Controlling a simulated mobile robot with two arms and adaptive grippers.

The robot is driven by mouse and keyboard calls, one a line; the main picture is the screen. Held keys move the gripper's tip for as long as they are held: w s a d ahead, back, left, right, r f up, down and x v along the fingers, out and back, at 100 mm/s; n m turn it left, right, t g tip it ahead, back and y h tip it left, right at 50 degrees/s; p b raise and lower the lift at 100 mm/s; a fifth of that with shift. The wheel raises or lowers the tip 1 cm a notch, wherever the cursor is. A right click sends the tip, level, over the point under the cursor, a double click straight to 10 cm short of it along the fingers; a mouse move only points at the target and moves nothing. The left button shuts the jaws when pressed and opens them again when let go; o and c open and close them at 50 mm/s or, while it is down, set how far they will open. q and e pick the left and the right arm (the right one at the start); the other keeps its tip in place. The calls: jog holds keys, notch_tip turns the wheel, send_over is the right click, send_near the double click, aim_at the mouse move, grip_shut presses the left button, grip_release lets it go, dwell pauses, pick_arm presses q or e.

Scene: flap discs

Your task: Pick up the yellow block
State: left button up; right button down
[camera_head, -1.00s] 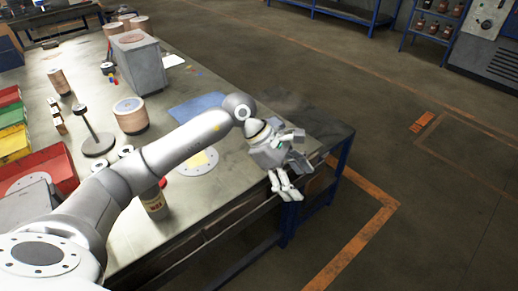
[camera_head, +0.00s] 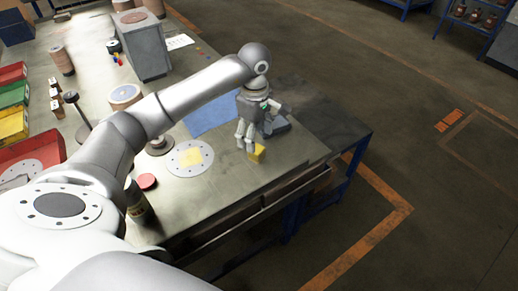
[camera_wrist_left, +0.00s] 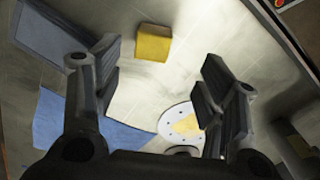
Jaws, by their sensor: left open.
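The yellow block (camera_head: 257,153) sits on the bench top near its front right corner. It also shows in the left wrist view (camera_wrist_left: 153,43), apart from the fingers and beyond their tips. My left gripper (camera_head: 246,147) points down just beside the block, on its left in the head view. Its jaws are open and empty, with the two fingers spread wide in the left wrist view (camera_wrist_left: 160,62). My right gripper is not in view.
A white round plate (camera_head: 203,151) with a yellow square lies left of the gripper. A blue sheet (camera_head: 207,117) lies behind it.

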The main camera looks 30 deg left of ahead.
aim_at(259, 150)
pick_arm(q)
notch_tip(259, 150, down, 2)
jog(key=shift+w+d+f, duration=0.1)
jog(key=shift+f, duration=0.2)
jog(key=f, duration=0.1)
jog(key=f+p, duration=0.1)
jog(key=f, duration=0.1)
jog(key=f+p, duration=0.1)
jog(key=shift+w+d+f, duration=0.15)
jog(key=shift+w+d, duration=0.15)
jog(key=shift+w, duration=0.05)
jog(key=shift+f, duration=0.4)
jog(key=shift+c, duration=2.7)
jog(key=c, duration=0.5)
jog(key=shift+o, duration=0.2)
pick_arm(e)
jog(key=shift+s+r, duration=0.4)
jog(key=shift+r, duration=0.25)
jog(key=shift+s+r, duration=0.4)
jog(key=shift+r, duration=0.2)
